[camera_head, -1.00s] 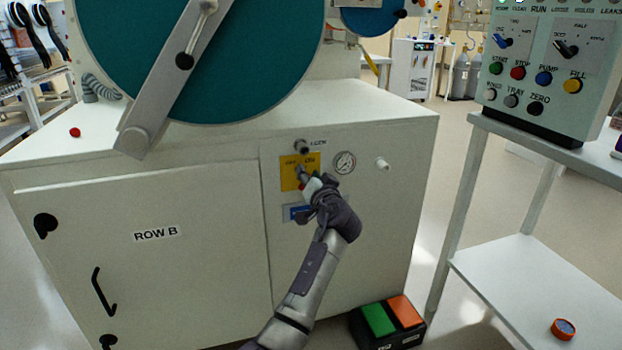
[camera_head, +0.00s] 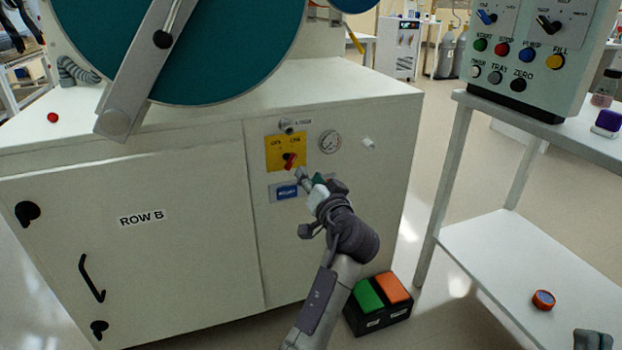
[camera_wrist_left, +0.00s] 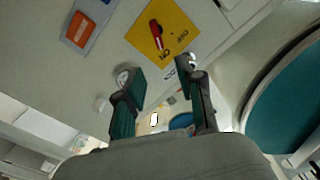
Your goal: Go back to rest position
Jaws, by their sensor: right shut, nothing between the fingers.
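My left gripper (camera_head: 312,182) is in front of the white cabinet, just below the yellow OFF/ON plate (camera_head: 273,152) with its red rotary switch (camera_head: 289,160). Its fingers stand apart with nothing between them, as the left wrist view (camera_wrist_left: 157,80) shows. The switch is clear of the fingers; it also shows in the left wrist view (camera_wrist_left: 156,34). The red handle is tilted. My right gripper (camera_head: 593,340) shows only in part at the bottom right edge, shut and empty, near the lower shelf.
A green and orange pedal box (camera_head: 380,315) is on the floor. The control box (camera_head: 535,60) stands on the shelf unit at right, with a round orange-rimmed item (camera_head: 543,299) below.

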